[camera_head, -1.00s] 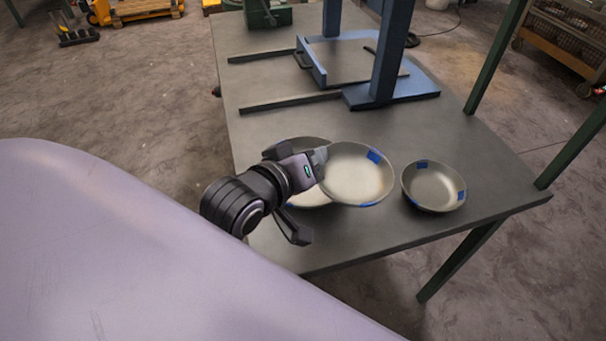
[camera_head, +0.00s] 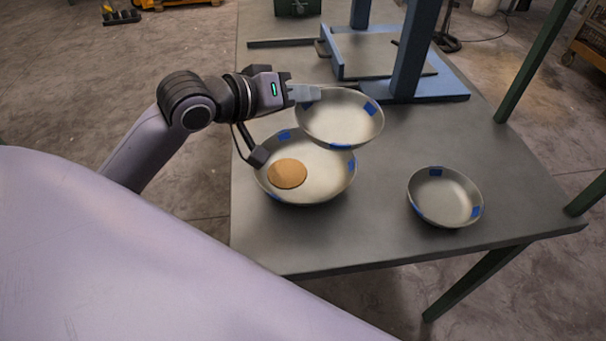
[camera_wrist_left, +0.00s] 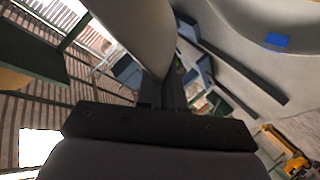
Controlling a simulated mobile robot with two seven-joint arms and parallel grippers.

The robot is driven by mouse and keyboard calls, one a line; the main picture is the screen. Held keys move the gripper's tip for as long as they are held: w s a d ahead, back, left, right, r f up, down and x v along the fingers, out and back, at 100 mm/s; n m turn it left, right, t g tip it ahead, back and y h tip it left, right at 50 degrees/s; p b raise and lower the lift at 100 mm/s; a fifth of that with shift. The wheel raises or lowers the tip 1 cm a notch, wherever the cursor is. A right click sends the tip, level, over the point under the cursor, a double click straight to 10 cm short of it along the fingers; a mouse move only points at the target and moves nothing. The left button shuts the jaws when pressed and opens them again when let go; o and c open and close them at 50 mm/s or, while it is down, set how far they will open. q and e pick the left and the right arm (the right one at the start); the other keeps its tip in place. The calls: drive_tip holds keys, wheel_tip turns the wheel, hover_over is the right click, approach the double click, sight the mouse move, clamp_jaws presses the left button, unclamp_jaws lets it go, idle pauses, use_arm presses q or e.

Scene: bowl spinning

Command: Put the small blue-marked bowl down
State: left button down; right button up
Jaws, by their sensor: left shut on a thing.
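My left gripper (camera_head: 304,93) is shut on the left rim of a grey metal bowl with blue marks (camera_head: 343,117). The held bowl is above the table, overlapping the far right edge of a larger blue-marked bowl (camera_head: 325,182) in the head view. That larger bowl stands on the table and has a flat round brown disc (camera_head: 287,173) in it. The held bowl looks empty. In the left wrist view, a grey curved wall (camera_wrist_left: 145,35) runs down to the fingers (camera_wrist_left: 163,92). My right gripper is not in view.
Another blue-marked bowl (camera_head: 446,197) stands empty at the right of the grey table (camera_head: 390,235). A blue frame (camera_head: 405,60) stands at the back. The table is clear between the right bowl and the larger bowl, and along the front.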

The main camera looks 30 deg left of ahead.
use_arm(q)
drive_tip(key=a+r+h+b, duration=0.1)
drive_tip(key=a+r+b, duration=0.2)
drive_tip(key=a+r, duration=0.3)
drive_tip(key=b, duration=0.4)
hover_over(278, 156)
drive_tip(key=shift+m+g, duration=0.3)
drive_tip(key=shift+m, duration=0.1)
wheel_tip(278, 156, down, 13)
drive_tip(key=shift+f, duration=0.1)
drive_tip(key=shift+f+b, duration=0.6)
drive_tip(key=shift+f, duration=1.7)
drive_tip(key=c, duration=1.5)
unclamp_jaws()
drive_tip(key=shift+v, duration=1.3)
drive_tip(key=shift+p+v, duration=0.95)
drive_tip(key=shift+v, duration=3.75)
drive_tip(key=shift+a, duration=0.15)
